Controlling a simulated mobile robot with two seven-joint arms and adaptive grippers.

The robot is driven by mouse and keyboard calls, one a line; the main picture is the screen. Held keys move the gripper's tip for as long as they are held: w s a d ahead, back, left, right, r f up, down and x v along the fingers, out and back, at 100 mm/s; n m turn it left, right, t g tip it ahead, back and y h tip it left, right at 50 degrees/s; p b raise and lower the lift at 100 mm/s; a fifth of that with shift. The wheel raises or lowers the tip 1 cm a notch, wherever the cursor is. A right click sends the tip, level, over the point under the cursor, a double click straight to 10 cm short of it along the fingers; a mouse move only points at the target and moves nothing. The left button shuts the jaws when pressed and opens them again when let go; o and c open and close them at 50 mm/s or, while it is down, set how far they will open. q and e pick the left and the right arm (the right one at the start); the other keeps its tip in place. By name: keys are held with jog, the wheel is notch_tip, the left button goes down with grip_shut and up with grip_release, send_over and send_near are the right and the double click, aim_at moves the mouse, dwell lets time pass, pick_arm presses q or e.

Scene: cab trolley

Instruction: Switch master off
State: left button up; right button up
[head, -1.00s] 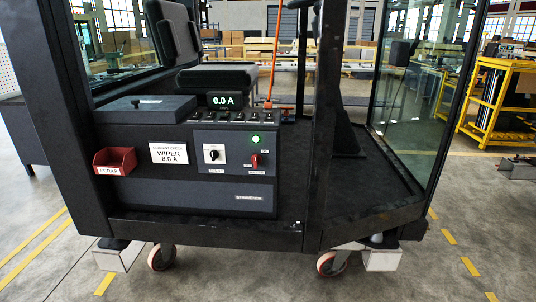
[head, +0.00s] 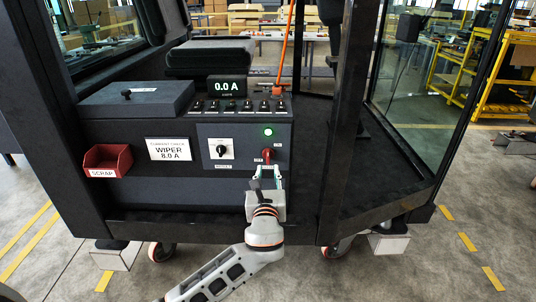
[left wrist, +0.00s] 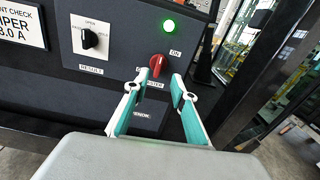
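The master switch is a red rotary handle (head: 267,155) on the grey panel, below a lit green lamp (head: 268,132). In the left wrist view the red handle (left wrist: 156,65) stands near upright, tilted slightly, with "ON" to its upper right. My left gripper (head: 266,170) is in front of the panel just below the handle. In the left wrist view its teal fingers (left wrist: 154,84) are apart, with the handle beyond and between their tips; contact cannot be told. The label under the handle is partly hidden by the fingers. My right gripper is not in view.
A black result knob (head: 221,150) sits left of the switch. A row of toggles (head: 238,106) and a 0.0 A display (head: 227,87) are above. A red scrap bin (head: 107,160) is at the left, and a dark cab post (head: 345,130) stands to the right.

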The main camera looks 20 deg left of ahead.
aim_at(268, 152)
pick_arm(q)
jog(key=shift+m, duration=0.3)
jog(key=x, duration=0.2)
jog(key=r+x, duration=0.1)
jog(key=x, duration=0.5)
jog(key=shift+w+a+r, duration=0.1)
jog(key=shift+r, duration=0.25)
grip_shut()
